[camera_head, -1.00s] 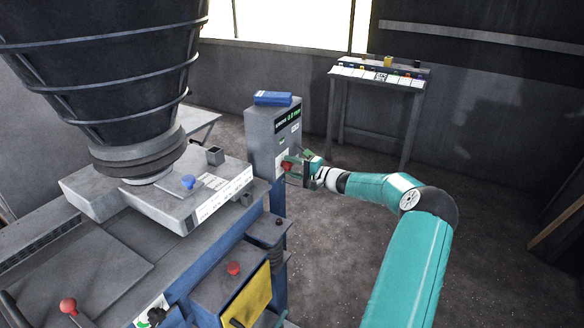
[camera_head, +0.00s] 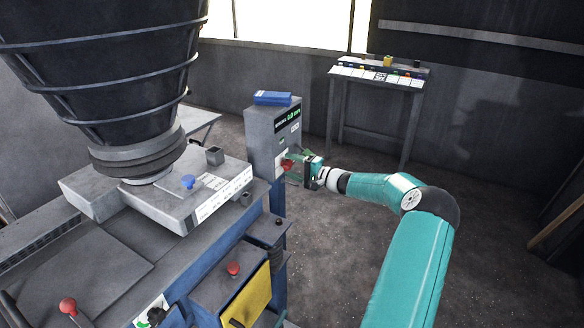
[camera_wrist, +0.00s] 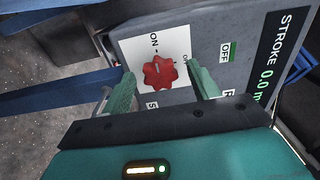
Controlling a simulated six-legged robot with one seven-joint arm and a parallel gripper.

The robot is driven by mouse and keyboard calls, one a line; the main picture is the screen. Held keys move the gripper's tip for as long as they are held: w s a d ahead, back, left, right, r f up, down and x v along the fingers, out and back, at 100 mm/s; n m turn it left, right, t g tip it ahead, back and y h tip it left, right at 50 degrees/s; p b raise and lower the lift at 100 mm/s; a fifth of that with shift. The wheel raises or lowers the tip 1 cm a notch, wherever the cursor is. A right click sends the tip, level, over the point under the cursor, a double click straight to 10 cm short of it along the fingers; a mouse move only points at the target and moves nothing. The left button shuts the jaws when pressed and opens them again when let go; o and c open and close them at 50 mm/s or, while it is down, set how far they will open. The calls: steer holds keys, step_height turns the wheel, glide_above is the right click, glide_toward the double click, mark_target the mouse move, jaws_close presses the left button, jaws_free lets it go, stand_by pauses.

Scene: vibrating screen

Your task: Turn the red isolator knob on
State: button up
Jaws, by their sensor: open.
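The red isolator knob (camera_wrist: 160,73) is a lobed knob on a white label plate on the grey control box (camera_head: 262,141). In the head view the knob (camera_head: 286,162) shows at the box's lower right. My gripper (camera_wrist: 162,76) is open, with one green finger on each side of the knob. Gaps show between the fingers and the knob, and it is not gripped. The word ON is readable above the knob in the wrist view. The knob's exact pointing direction is hard to tell. In the head view my gripper (camera_head: 299,168) is right at the box face.
The box has a green STROKE display (camera_head: 288,119) and a blue item (camera_head: 272,98) on top. The screen machine with a blue knob (camera_head: 188,181) and red knobs (camera_head: 233,268) stands at left. A small table (camera_head: 340,85) stands behind.

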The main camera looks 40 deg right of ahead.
steer(key=v, duration=1.3)
steer(key=shift+s, duration=0.25)
